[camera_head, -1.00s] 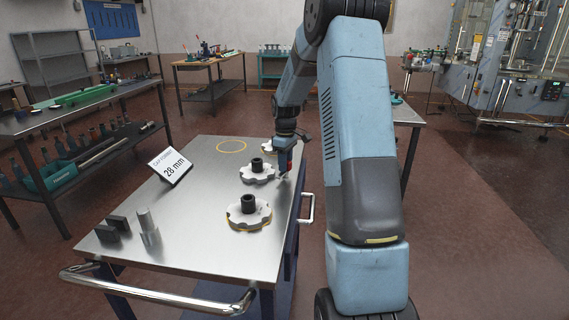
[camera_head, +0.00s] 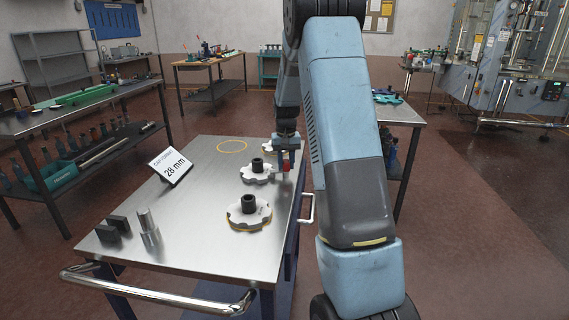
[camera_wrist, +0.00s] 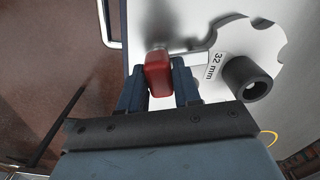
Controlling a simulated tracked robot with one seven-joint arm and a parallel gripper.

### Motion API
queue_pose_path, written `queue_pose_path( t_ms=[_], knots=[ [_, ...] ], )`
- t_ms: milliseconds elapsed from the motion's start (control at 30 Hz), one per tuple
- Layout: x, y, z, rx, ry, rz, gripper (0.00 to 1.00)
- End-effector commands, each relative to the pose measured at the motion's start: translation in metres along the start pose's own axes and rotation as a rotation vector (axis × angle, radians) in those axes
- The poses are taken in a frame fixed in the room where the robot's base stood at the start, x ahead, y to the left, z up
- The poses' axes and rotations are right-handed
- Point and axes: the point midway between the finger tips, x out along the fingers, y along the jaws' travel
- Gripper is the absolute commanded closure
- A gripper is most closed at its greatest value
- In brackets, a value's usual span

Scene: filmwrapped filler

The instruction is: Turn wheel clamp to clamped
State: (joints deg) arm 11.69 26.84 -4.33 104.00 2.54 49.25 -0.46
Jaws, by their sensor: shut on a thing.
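My gripper (camera_head: 287,158) is at the right edge of the steel-topped cart, beside the middle star wheel. In the wrist view, its fingers (camera_wrist: 159,88) are closed on both sides of a red handle (camera_wrist: 158,72). A grey metal part shows behind the handle; how they join is partly hidden. A pale star wheel (camera_wrist: 235,42) with a black hub (camera_wrist: 248,78) and a "32 mm" label lies beside it. In the head view, the middle star wheel (camera_head: 249,178) and the front star wheel (camera_head: 236,217) are plain; the back one (camera_head: 269,146) is partly hidden by my arm.
The cart top (camera_head: 185,230) carries a "28 mm" sign (camera_head: 171,166), dark blocks (camera_head: 113,229) and a metal cylinder (camera_head: 149,230). A yellow ring (camera_head: 232,146) marks a bare spot. Cart handles (camera_head: 160,296) stick out at front and right. Workbenches stand behind and left.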

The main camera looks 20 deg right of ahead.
Motion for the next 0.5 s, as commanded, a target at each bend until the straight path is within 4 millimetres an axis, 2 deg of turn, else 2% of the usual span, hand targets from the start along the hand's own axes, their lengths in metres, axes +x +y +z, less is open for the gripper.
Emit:
queue_pose_path(
  t_ms=[233,500],
  knots=[
    [-0.0025,-0.0014,-0.0026,0.173,0.009,-0.002,0.98],
    [-0.0025,-0.0015,-0.0025,0.281,0.008,-0.003,0.98]
  ],
)
